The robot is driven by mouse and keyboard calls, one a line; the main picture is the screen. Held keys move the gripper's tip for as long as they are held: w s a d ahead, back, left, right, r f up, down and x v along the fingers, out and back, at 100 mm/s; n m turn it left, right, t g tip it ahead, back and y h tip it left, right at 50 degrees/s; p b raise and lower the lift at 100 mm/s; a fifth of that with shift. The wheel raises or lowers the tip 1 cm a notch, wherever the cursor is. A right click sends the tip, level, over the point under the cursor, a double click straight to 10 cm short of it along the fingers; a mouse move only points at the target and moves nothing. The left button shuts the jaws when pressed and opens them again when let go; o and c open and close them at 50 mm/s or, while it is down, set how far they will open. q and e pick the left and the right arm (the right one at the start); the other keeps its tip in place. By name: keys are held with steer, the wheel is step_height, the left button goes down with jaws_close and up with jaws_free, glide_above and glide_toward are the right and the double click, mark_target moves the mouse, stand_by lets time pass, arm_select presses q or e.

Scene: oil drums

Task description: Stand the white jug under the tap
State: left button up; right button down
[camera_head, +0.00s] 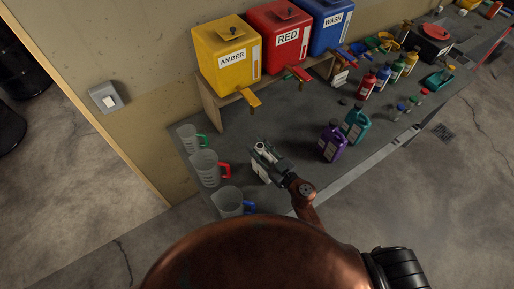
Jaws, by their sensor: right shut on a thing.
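My right gripper (264,153) is shut on the white jug (260,174), over the left part of the grey bench. The gripper hides much of the jug, and I cannot tell whether the jug touches the bench. Three box-shaped drums stand at the back: yellow AMBER with a yellow tap (250,99), red RED with a red tap (298,74), and blue WASH with a blue tap (346,53). The jug is in front of the yellow tap, apart from it. My left gripper is not in view.
Three clear measuring jugs, with green (189,137), red (207,168) and blue (231,202) handles, stand to the left of the gripper. A purple bottle (332,142) and a teal bottle (355,124) stand to the right. The bench below the yellow tap is clear.

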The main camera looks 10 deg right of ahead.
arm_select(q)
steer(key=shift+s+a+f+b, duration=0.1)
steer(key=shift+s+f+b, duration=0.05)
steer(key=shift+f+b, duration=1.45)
arm_select(e)
steer(key=w, duration=1.3)
steer(key=shift+w+a+f, duration=0.15)
steer(key=shift+a+f, duration=0.05)
steer(key=shift+a, duration=0.1)
